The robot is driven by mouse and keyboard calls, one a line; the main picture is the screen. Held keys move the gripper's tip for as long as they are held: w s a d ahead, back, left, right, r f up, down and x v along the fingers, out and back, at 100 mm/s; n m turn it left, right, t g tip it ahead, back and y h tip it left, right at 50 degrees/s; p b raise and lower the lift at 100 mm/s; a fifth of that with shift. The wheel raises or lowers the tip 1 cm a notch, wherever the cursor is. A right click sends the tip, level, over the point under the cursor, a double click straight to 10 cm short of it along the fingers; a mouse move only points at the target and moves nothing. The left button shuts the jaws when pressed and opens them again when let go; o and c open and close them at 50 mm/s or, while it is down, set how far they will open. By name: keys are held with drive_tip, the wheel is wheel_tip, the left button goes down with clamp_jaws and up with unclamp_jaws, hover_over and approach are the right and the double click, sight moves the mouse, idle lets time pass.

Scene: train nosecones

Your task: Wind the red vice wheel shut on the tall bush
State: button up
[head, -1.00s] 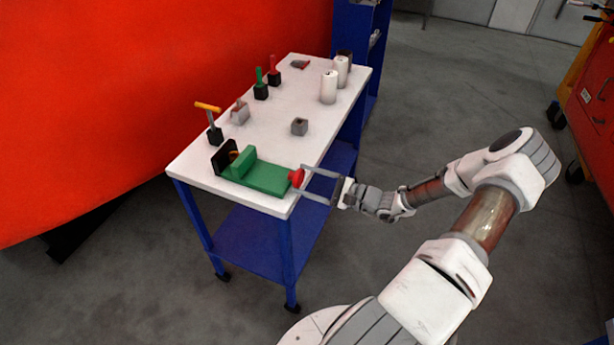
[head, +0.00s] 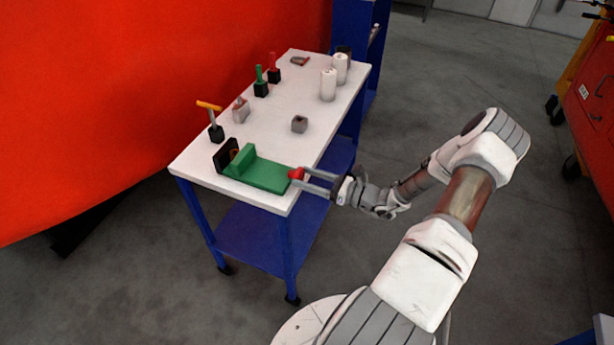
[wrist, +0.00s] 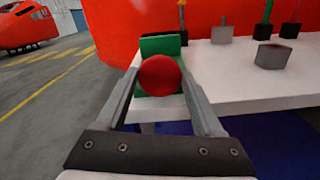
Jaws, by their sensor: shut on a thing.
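The green vice (head: 262,175) lies on the near end of the white table, with a black jaw plate (head: 221,158) at its left end. A small brass-coloured piece (head: 235,153), perhaps the tall bush, shows partly between the black plate and the green jaw block; I cannot tell whether the jaws touch it. The red wheel (head: 296,173) is at the vice's right end, by the table edge. My gripper (head: 300,179) is shut on the wheel from the right. The wrist view shows the round wheel (wrist: 160,75) between both fingers, hiding much of the vice (wrist: 160,45).
A yellow-handled tool (head: 213,122) stands behind the vice. Green-handled (head: 260,82) and red-handled (head: 274,68) tools, grey blocks (head: 299,124) and white cylinders (head: 328,85) stand farther back. The large red train body (head: 120,90) borders the table's left side. Floor is open on the right.

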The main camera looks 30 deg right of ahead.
drive_tip(key=m, duration=0.4)
drive_tip(key=shift+m, duration=0.4)
drive_tip(key=m+p, duration=0.1)
drive_tip(key=m, duration=0.3)
drive_tip(key=shift+d+f+m, duration=0.1)
drive_tip(key=shift+m, duration=0.2)
drive_tip(key=o, duration=1.4)
drive_tip(key=b+v, duration=0.1)
drive_tip(key=v, duration=1.6)
drive_tip(key=shift+s+d, duration=0.15)
